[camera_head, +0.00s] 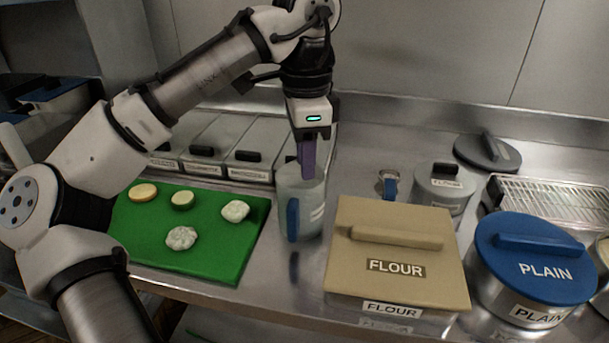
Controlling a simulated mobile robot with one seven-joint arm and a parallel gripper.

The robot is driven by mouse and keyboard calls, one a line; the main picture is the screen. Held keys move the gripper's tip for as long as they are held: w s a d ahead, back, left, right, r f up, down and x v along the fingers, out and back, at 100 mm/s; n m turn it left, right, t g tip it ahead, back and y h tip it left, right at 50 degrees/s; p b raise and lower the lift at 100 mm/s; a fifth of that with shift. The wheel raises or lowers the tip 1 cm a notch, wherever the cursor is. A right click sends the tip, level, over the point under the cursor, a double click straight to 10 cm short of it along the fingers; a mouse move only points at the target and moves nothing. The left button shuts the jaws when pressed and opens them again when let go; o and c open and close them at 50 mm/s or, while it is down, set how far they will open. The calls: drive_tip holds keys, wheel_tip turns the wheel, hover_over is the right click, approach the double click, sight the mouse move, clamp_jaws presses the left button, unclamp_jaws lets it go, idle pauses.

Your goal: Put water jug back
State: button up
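The water jug (312,208) is a pale, translucent jug with a blue handle (293,219) on its front left side. It stands upright on the steel counter between the green board and the flour box. My gripper (307,158) points down over the jug from behind. A purple finger reaches to the jug's rim or into its mouth. The second finger is not clear, so I cannot tell whether the gripper grips the jug wall or is only beside it.
A green board (222,259) with several food pieces lies left. Lidded containers (210,138) stand behind it. A tan flour box (399,222) stands close right of the jug, then a blue-lidded PLAIN tub (534,260). A small steel tin (443,188) and wire rack (555,199) are behind.

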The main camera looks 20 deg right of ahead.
drive_tip(key=shift+r, duration=0.3)
